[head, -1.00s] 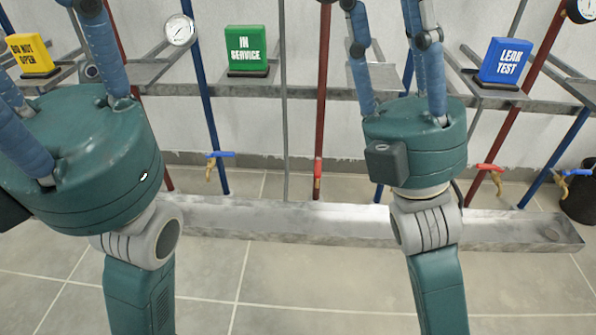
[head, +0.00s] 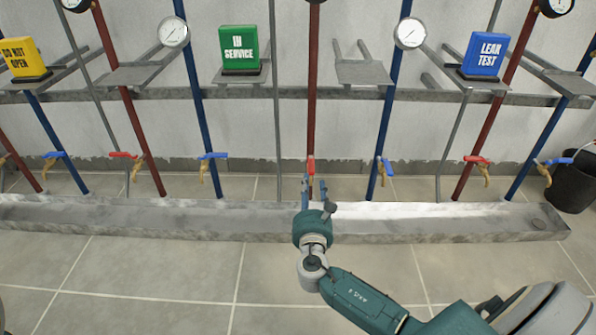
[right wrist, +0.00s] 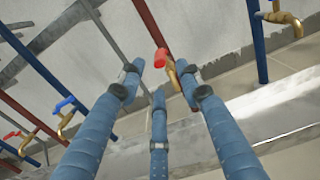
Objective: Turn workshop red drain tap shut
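A red tap (head: 311,165) is at the foot of the middle red pipe. Its red lever looks in line with the pipe, while the levers of the other taps beside it mostly lie crosswise. In the right wrist view the red lever (right wrist: 160,60) shows nearly end-on above a brass body (right wrist: 173,75). My right gripper (head: 313,184) is just in front of the tap. Its blue fingers (right wrist: 159,80) are spread, with the lever beyond and between their tips; I see no clear contact. The gripper partly hides the tap's lower part. My left gripper is out of view.
A metal trough (head: 130,222) runs along the floor below the taps. Blue-handled taps (head: 212,156) (head: 386,167) stand either side. Green (head: 238,48), blue (head: 484,54) and yellow (head: 22,57) signs stand on shelves above. A black bucket (head: 573,183) is far right.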

